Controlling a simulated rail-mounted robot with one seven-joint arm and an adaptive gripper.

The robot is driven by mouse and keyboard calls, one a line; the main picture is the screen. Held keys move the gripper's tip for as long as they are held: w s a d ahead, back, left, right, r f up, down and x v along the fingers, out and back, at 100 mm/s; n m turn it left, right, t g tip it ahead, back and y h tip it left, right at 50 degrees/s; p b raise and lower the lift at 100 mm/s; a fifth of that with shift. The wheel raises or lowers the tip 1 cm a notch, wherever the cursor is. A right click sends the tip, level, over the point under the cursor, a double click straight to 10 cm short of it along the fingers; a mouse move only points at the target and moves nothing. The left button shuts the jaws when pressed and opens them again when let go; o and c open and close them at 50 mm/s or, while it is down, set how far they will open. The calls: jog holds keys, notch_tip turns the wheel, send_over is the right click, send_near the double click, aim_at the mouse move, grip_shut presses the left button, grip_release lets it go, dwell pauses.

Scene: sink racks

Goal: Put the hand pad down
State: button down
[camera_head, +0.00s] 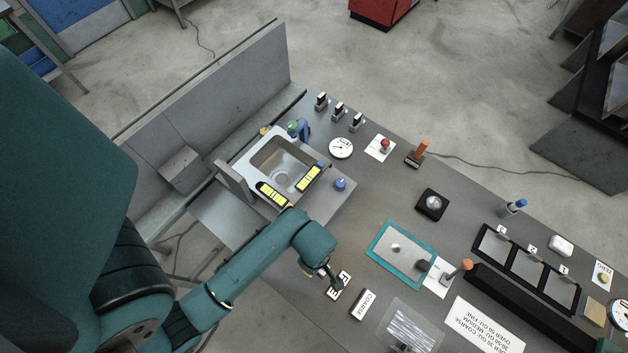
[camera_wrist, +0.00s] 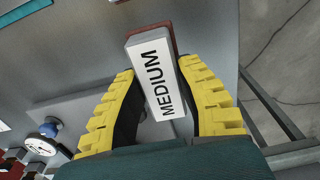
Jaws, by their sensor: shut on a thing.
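The hand pad (camera_wrist: 161,85) is a block with a white face lettered MEDIUM and a reddish-brown end. My gripper (camera_wrist: 164,100) is shut on it, with a yellow ridged finger along each side. In the head view my gripper (camera_head: 334,278) is over the near part of the bench, left of the COARSE pad (camera_head: 363,304). A white lettered face shows at its fingertips, partly covered by the dark fingers. I cannot tell whether the held pad touches the bench top.
A teal-framed mat (camera_head: 381,262) lies right of and beyond my gripper, with an orange-knobbed tool (camera_head: 466,265) beside it. A clear bag (camera_head: 411,325) lies right of the COARSE pad. The sink (camera_head: 284,165) is farther back. Bare bench lies between sink and mat.

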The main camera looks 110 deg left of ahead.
notch_tip(320, 180, down, 10)
jog(key=shift+r+b, duration=0.25)
jog(key=shift+b, duration=0.15)
jog(key=c, duration=0.8)
grip_release()
